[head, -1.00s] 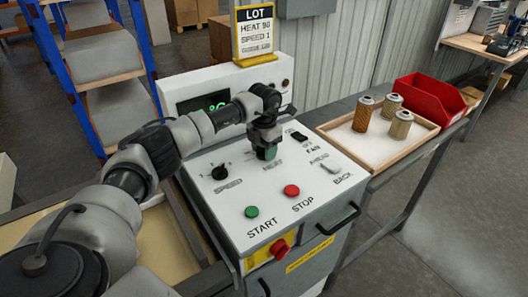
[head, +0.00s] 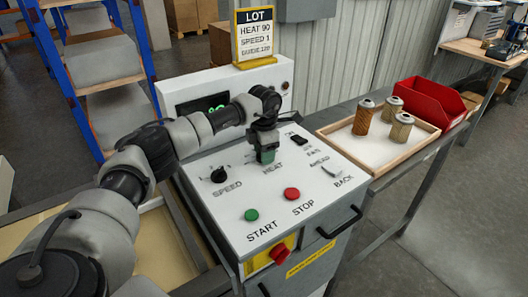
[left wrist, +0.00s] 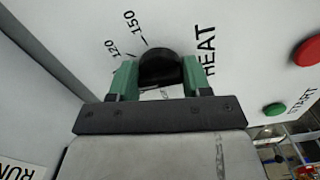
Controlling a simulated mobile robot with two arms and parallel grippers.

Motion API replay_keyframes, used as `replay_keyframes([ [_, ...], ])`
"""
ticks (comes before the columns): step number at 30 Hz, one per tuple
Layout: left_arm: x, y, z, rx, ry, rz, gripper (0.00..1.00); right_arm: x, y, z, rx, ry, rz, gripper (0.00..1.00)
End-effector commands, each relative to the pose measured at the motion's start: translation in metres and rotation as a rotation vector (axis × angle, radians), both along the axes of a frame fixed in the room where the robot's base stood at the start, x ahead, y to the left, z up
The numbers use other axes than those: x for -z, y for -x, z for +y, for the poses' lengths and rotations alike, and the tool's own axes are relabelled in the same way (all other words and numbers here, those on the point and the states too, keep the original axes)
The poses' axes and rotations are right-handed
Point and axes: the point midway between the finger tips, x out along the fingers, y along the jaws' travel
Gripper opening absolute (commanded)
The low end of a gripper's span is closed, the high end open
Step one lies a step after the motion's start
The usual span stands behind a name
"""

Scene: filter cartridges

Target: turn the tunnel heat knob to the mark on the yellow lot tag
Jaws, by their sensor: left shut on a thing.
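The heat knob (left wrist: 160,66) is black and round and sits between the two green fingers of my left gripper (left wrist: 160,80) in the left wrist view. The scale marks 120 and 150 show beside it; its pointer is not clear. In the head view my left gripper (head: 265,155) points down over the HEAT label and hides the knob. The yellow-framed lot tag (head: 255,36) stands on top of the machine and reads HEAT 90, SPEED 1 and a guide line that looks like 120. My right gripper is not in view.
The panel holds a black speed knob (head: 218,175), green start button (head: 251,215), red stop button (head: 291,194) and fan switch (head: 299,140). My left arm partly covers the green display (head: 203,104). A wooden tray (head: 390,150) with filter cartridges and a red bin (head: 430,101) stand right.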

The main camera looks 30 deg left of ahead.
Motion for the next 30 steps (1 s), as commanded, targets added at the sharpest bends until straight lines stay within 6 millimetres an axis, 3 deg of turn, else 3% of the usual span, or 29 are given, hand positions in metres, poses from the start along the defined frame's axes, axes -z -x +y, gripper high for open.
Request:
replay_keyframes([
  [4, -0.002, -0.001, 0.001, -0.002, 0.001, -0.004, 0.25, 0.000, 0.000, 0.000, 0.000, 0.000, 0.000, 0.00],
  [5, -0.002, -0.001, 0.001, -0.002, 0.001, -0.004, 0.52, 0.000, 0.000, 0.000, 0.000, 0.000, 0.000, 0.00],
  [9, -0.001, -0.001, 0.000, -0.002, 0.000, -0.004, 0.73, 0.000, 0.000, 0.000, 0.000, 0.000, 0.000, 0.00],
  [20, -0.006, -0.001, 0.000, -0.002, 0.001, -0.003, 0.74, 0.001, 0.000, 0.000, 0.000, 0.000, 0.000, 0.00],
  [30, -0.067, -0.001, 0.000, -0.002, 0.000, -0.007, 0.74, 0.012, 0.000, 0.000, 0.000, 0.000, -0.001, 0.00],
])
